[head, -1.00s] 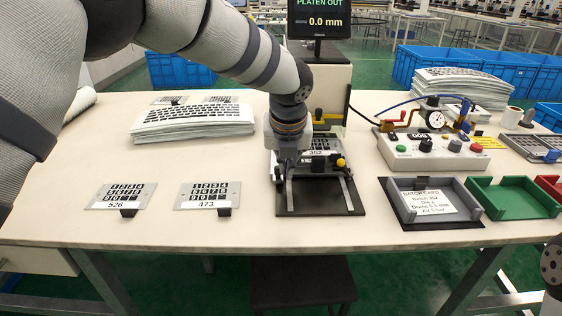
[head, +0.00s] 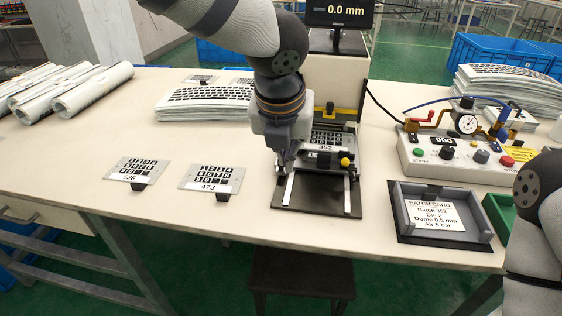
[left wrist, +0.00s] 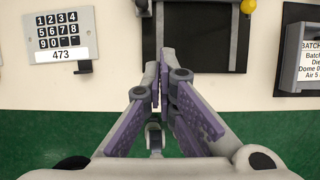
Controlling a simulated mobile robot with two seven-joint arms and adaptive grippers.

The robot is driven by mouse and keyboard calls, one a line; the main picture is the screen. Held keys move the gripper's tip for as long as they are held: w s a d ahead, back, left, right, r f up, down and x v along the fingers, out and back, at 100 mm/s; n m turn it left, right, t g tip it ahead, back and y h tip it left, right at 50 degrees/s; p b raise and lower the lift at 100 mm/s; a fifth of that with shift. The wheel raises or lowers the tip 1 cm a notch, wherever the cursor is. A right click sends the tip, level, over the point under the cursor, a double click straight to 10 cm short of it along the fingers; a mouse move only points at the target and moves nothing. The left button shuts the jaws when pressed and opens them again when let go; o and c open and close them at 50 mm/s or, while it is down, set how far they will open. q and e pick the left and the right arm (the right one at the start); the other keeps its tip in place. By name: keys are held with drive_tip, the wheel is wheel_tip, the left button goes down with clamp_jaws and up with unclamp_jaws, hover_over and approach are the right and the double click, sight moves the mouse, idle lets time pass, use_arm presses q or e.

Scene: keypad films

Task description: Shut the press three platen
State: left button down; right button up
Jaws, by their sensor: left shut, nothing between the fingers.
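The press (head: 335,85) stands at the back of the table under a small screen reading 0.0 mm. Its platen carries a keypad plate marked 352 (head: 325,148), with a yellow knob (head: 346,162) at its front right. In front lies a black base (head: 318,193) with two pale rails; it also shows in the left wrist view (left wrist: 205,58). My left gripper (head: 282,172) is shut and empty at the left side of the platen, near the left rail. In the left wrist view its fingertips (left wrist: 160,62) meet; whether they touch the platen I cannot tell. My right gripper is out of view.
Keypad plates 526 (head: 138,169) and 473 (head: 212,177) lie left of the base. A batch card tray (head: 445,240) and a control box (head: 455,165) with a gauge stand to the right. My right arm fills the lower right.

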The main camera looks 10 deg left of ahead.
use_arm(q)
drive_tip(key=b, duration=0.1)
approach(290, 180)
drive_tip(key=f, duration=0.2)
drive_tip(key=s+f, duration=0.1)
drive_tip(key=f, duration=0.2)
drive_tip(key=shift+s+f, duration=0.1)
drive_tip(key=shift+f, duration=0.25)
drive_tip(key=w, duration=0.3)
drive_tip(key=shift+w+f+b, duration=0.1)
drive_tip(key=shift+w+b, duration=0.2)
drive_tip(key=shift+b, duration=0.1)
drive_tip(key=shift+w+r, duration=0.25)
drive_tip(key=shift+w, duration=0.1)
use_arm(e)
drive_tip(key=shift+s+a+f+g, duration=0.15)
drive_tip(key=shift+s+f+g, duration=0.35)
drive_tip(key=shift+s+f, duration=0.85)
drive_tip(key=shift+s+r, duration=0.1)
